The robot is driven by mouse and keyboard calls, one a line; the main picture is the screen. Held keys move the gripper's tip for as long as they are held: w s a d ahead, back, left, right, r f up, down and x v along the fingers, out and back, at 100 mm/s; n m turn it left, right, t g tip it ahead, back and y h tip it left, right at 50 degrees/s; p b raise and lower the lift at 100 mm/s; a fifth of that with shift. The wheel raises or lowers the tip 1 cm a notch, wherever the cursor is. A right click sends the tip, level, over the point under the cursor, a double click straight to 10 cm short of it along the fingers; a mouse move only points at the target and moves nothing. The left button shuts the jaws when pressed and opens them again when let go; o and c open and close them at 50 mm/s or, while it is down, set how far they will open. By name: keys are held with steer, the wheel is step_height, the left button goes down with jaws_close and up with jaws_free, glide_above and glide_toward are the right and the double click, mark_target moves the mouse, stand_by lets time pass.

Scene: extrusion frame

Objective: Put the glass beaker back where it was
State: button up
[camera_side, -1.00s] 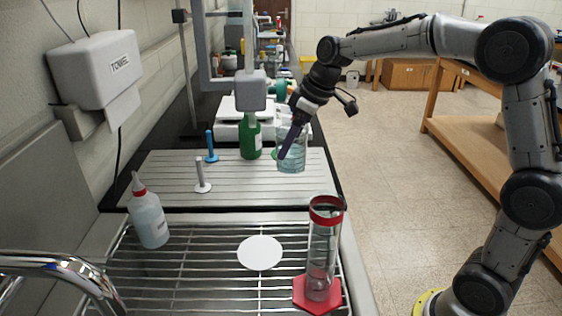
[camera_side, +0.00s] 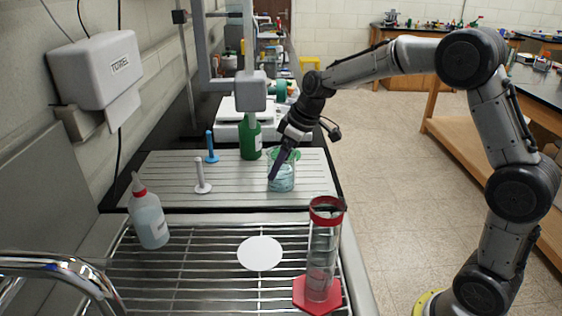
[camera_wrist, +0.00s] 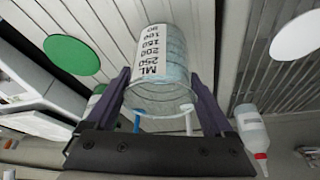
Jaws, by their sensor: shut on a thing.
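The glass beaker (camera_side: 281,180) has a printed scale and looks bluish. My gripper (camera_side: 280,168) is shut on it, with one dark finger on each side of its wall in the wrist view, where the beaker (camera_wrist: 160,62) appears near the middle. The beaker is over the ribbed board, upright or nearly so; I cannot tell whether its base touches. A green disc (camera_wrist: 72,57) lies on the board to one side of the beaker; in the side view it is partly hidden behind the beaker. A white disc (camera_side: 260,253) lies on the wire rack, away from the beaker.
A red-based glass cylinder (camera_side: 322,262) stands on the rack's right side, a wash bottle (camera_side: 149,217) on its left. A green bottle (camera_side: 251,138) and a balance stand behind.

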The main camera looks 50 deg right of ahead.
steer(key=o, duration=1.3)
steer(key=v, duration=1.1)
steer(key=s+a+r+m+h, duration=0.1)
steer(key=s+a+r+m, duration=0.15)
steer(key=s, duration=1.15)
steer(key=shift+m+t+h, duration=0.4)
steer(key=shift+m+t, duration=0.4)
steer(key=shift+m, duration=0.15)
steer(key=s+f, duration=0.2)
steer(key=s, duration=0.2)
steer(key=s+f, duration=0.2)
steer(key=s, duration=0.3)
steer(key=s+a+f, duration=0.1)
steer(key=s+f, duration=0.2)
steer(key=s, duration=0.2)
steer(key=shift+s, duration=0.25)
